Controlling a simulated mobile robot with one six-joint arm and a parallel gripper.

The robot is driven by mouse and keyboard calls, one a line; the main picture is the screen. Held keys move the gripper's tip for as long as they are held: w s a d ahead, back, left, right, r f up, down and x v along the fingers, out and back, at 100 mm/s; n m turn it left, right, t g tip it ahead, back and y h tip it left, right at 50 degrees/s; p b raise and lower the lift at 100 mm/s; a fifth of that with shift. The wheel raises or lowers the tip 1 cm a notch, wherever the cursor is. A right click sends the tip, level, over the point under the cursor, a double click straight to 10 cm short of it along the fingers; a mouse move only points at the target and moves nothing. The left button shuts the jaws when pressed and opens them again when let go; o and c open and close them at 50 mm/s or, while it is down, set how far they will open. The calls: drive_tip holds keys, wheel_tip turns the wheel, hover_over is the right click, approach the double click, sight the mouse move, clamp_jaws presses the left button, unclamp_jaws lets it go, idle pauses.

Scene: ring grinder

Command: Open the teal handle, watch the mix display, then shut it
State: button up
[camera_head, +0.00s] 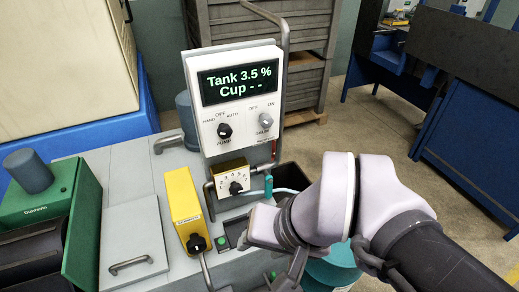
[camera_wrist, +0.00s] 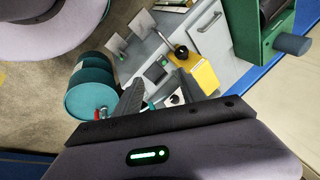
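The teal handle (camera_head: 268,185) is a small upright lever on the pipe beside the white control panel (camera_head: 238,125) in the head view. The mix display (camera_head: 238,80) on that panel reads "Tank 3.5 %" and "Cup - -". My gripper (camera_wrist: 158,86) shows two dark fingers spread apart in the wrist view, with nothing seen held between them. In the head view my wrist is to the right of and below the handle, apart from it, and hides most of the gripper.
A yellow box (camera_head: 184,208) with a black knob and a small numbered dial box (camera_head: 231,180) stand left of the handle. A red lever (camera_head: 274,148) is above it. A teal drum (camera_wrist: 90,88) stands beside the bench. A green grinder (camera_head: 50,205) is far left.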

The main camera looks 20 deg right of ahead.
sight(269, 187)
drive_tip(key=w+a+f+m+g+y, duration=0.3)
drive_tip(key=a+m+g+y, duration=0.25)
drive_tip(key=a+y, duration=0.4)
drive_tip(key=w+d+f+m+t+y, duration=0.25)
drive_tip(key=w+m+t+y, duration=0.35)
drive_tip(key=w, duration=0.4)
drive_tip(key=w+d+f+m+t+h, duration=0.75)
drive_tip(key=d+f+m+t, duration=0.25)
drive_tip(key=d+m+t, duration=0.2)
drive_tip(key=d+f+m+t+h, duration=0.2)
drive_tip(key=d+f+m+h, duration=0.6)
drive_tip(key=f, duration=0.5)
drive_tip(key=w+n+h+b, duration=0.1)
drive_tip(key=w+b, duration=0.1)
drive_tip(key=w, duration=1.4)
drive_tip(key=shift+a+r, duration=0.25)
drive_tip(key=shift+s+g, duration=0.1)
drive_tip(key=shift+g, duration=0.15)
clamp_jaws()
